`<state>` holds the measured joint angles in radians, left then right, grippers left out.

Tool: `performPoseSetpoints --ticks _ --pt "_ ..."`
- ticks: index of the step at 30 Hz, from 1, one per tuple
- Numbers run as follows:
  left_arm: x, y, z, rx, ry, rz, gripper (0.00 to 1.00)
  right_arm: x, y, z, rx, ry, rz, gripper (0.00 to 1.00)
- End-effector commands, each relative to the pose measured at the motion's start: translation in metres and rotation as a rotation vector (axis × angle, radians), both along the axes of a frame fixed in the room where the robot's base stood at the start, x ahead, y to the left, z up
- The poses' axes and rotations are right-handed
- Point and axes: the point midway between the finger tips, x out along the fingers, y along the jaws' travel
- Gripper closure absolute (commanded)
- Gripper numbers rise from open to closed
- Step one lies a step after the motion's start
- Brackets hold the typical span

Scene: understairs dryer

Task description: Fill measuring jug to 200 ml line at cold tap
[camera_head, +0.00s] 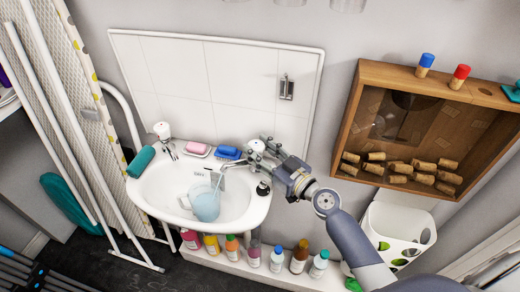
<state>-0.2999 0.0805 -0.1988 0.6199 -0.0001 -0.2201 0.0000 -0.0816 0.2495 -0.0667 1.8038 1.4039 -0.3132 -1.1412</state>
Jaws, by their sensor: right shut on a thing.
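The measuring jug (206,207) stands in the white basin (153,191), looks clear and holds bluish water. Its scale and the 200 ml line are too small to read. A pale stream appears to run down into it from the metal spout (224,169) above. My right gripper (264,149) is at the white-topped tap (256,146) on the basin's right rear and is shut on it, covering part of it. Another white-topped tap (162,130) is at the left rear. My left gripper is not in view.
Pink soap (197,148), a blue sponge (228,152) and a teal rolled item (140,161) lie on the basin rim. A small dark bottle (263,188) is at the right rim. Several bottles (276,259) line a ledge below. A wooden cork box (350,130) hangs at right.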

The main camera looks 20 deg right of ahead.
Motion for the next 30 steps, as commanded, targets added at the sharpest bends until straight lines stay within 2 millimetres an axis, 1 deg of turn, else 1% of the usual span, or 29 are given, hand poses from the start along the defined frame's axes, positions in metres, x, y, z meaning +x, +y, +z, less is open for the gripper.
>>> performPoseSetpoints --ticks 9,12,24,25,26,27,30 --pt "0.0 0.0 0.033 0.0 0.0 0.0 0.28 -0.001 0.003 0.004 0.004 0.005 -0.167 0.85" --pt "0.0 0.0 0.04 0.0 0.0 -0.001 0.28 -0.001 0.003 0.003 0.003 0.003 -0.209 0.85" --pt "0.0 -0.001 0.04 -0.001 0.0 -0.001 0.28 -0.001 0.003 0.0 0.0 -0.001 -0.232 0.85" --pt "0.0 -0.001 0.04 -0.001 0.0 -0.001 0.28 -0.001 0.003 0.0 0.0 -0.001 -0.232 0.57" --pt "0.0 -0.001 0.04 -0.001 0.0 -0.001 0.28 -0.001 0.003 0.0 0.0 -0.001 -0.232 0.5" --pt "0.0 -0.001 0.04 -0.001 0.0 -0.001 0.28 -0.001 0.003 0.0 0.0 -0.001 -0.232 0.41" --pt "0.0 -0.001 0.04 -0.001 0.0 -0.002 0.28 -0.001 0.003 0.0 0.0 -0.001 -0.232 0.39"
